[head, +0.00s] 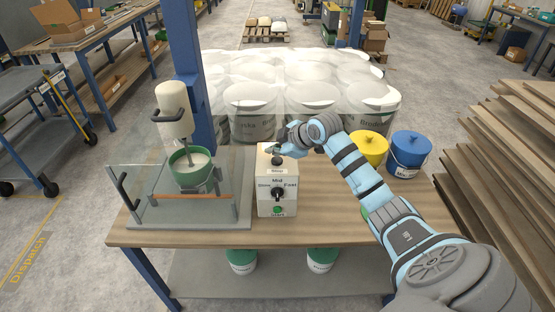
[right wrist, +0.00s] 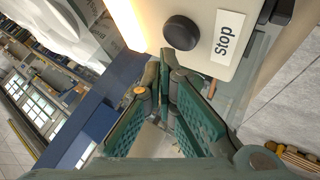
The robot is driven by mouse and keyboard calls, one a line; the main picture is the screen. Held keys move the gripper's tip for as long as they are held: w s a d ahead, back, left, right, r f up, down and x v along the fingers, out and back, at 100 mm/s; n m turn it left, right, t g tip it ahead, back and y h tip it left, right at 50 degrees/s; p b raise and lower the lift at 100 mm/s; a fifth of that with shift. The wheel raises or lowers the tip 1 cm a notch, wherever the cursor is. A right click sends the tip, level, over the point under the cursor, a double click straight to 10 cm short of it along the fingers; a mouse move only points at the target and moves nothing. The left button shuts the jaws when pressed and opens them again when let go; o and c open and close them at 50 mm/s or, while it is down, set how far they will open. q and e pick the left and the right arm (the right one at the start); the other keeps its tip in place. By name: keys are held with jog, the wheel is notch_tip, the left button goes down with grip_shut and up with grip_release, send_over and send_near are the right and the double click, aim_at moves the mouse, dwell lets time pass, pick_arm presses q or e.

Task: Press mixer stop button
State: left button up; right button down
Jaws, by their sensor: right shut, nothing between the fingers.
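The mixer control box (head: 277,205) stands on the wooden table. It has a Stop button at the top, a speed knob (head: 277,193) marked Slow, Mid and Fast, and a green Start button (head: 278,210) at the bottom. In the right wrist view the black Stop button (right wrist: 181,33) sits beside its Stop label (right wrist: 228,37). My right gripper (right wrist: 165,68) is shut and empty, with its tips just below the button in that view; contact is not clear. The mixer (head: 174,112) stands left of the box over a green bowl (head: 191,168). My left gripper is not in view.
A clear guard with a grey frame (head: 124,190) surrounds the mixer. A yellow bucket (head: 368,148) and a blue bucket (head: 408,155) stand at the table's right. White tubs (head: 250,98) fill the space behind. A blue post (head: 184,40) rises behind the mixer.

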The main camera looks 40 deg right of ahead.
aim_at(276, 161)
jog(key=shift+f, duration=0.15)
dwell(0.4)
jog(key=shift+f, duration=0.75)
dwell(0.6)
jog(key=shift+r, duration=0.1)
jog(key=shift+r+p, duration=0.8)
jog(key=shift+p, duration=0.3)
notch_tip(276, 161, up, 5)
jog(key=p, duration=0.5)
jog(key=shift+r+p, duration=0.1)
jog(key=shift+p, duration=0.2)
